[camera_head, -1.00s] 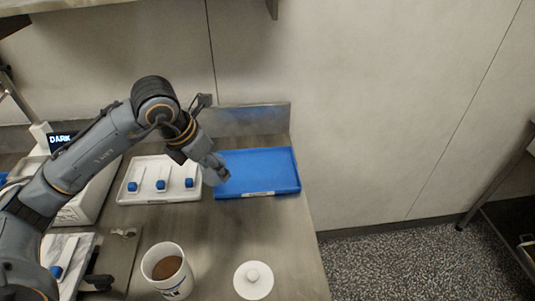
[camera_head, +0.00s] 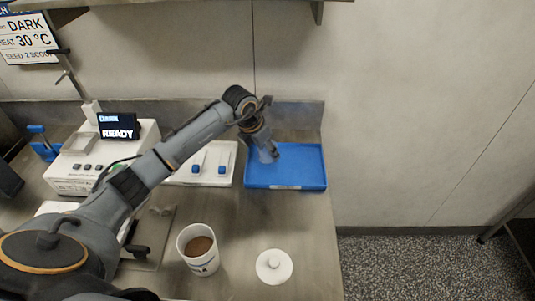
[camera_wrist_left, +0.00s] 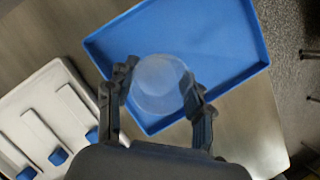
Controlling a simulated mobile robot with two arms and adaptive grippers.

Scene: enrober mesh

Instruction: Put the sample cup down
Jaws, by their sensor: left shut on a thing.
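The sample cup (camera_wrist_left: 160,84) is a clear, frosted round cup. In the left wrist view it sits between the two fingers of my left gripper (camera_wrist_left: 158,98), which is shut on it. Behind it is the blue tray (camera_wrist_left: 222,62). In the head view my left gripper (camera_head: 266,152) reaches over the left part of the blue tray (camera_head: 300,176), and the cup (camera_head: 269,156) shows faintly at its fingertips. I cannot tell whether the cup touches the tray floor. My right gripper is not in view.
A white tray (camera_head: 227,180) with blue-tipped tools stands left of the blue tray. A white tub (camera_head: 199,262) of brown contents and a white lid (camera_head: 274,267) are in front. A machine (camera_head: 84,176) reading READY is at left. The blue tray's right part is clear.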

